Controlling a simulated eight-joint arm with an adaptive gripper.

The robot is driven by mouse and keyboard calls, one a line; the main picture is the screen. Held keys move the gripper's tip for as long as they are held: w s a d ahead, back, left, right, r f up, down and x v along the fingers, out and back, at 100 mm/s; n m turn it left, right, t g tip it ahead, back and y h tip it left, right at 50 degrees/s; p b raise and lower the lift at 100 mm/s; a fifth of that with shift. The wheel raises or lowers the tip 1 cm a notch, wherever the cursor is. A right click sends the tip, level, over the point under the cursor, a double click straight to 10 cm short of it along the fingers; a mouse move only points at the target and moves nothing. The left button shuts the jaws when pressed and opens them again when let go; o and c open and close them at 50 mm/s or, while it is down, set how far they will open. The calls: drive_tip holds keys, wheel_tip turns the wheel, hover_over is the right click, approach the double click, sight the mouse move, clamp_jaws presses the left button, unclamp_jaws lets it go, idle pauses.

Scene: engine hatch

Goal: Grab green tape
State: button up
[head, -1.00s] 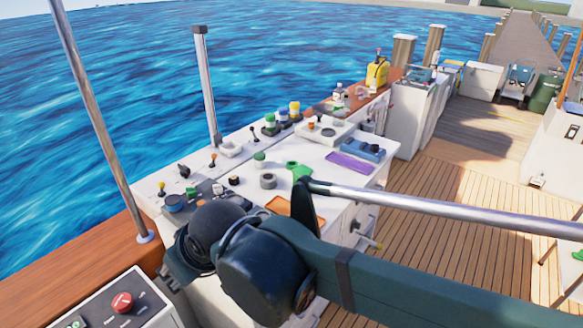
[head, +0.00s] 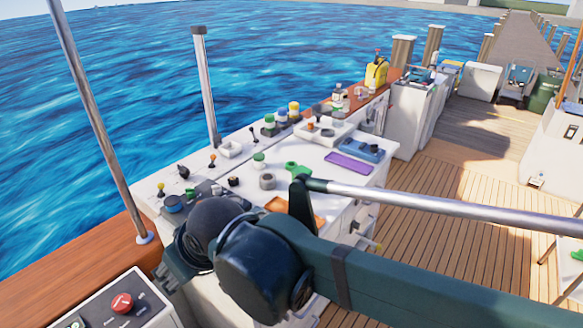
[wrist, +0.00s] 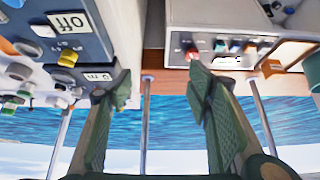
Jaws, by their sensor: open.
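A green object (head: 297,169) lies flat on the white counter in the head view, beside a grey ring-shaped roll (head: 267,181). It may be the green tape, but it is too small to be sure. A small green-topped piece (head: 259,160) stands just left of it, and another green piece (head: 190,193) is nearer on the counter's left part.
A purple flat piece (head: 349,163), a blue tray (head: 361,150) and a white tray (head: 322,131) occupy the counter's far part. Levers and a metal post (head: 205,85) stand along its water side. A control box with a red button (head: 122,303) is at lower left.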

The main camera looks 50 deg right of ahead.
drive_tip(key=w+d+r+m+g+h+p, duration=0.15)
drive_tip(key=w+d+r+m+p, duration=0.5)
drive_tip(key=w+d, duration=0.65)
drive_tip(key=w+d+r+m+g+p, duration=0.1)
drive_tip(key=w+d, duration=0.3)
drive_tip(key=d, duration=0.4)
drive_tip(key=w+d+r+m+g+p, duration=0.15)
drive_tip(key=w+d, duration=0.25)
drive_tip(key=d, duration=0.4)
drive_tip(key=w+d+f+m+g+p, duration=0.1)
drive_tip(key=w+d+f+m+p, duration=0.15)
drive_tip(key=d, duration=0.65)
drive_tip(key=w+d+f+m+g+p, duration=0.1)
drive_tip(key=d+f, duration=0.2)
drive_tip(key=d, duration=0.7)
drive_tip(key=s+d+f+m+p, duration=0.1)
drive_tip(key=d+f, duration=0.2)
drive_tip(key=d, duration=0.3)
drive_tip(key=s+d+f+m+y+p, duration=0.1)
drive_tip(key=d+f, duration=0.2)
drive_tip(key=d, duration=0.3)
drive_tip(key=s+d+f+m+g+p, duration=0.1)
drive_tip(key=d+f+m, duration=0.1)
drive_tip(key=d+f, duration=0.2)
drive_tip(key=shift+s+d+y, duration=0.1)
drive_tip(key=shift+d+y, duration=0.15)
drive_tip(key=shift+d, duration=1)
drive_tip(key=shift+s+d+f, duration=0.15)
drive_tip(key=shift+d+f, duration=0.1)
drive_tip(key=shift+d, duration=0.1)
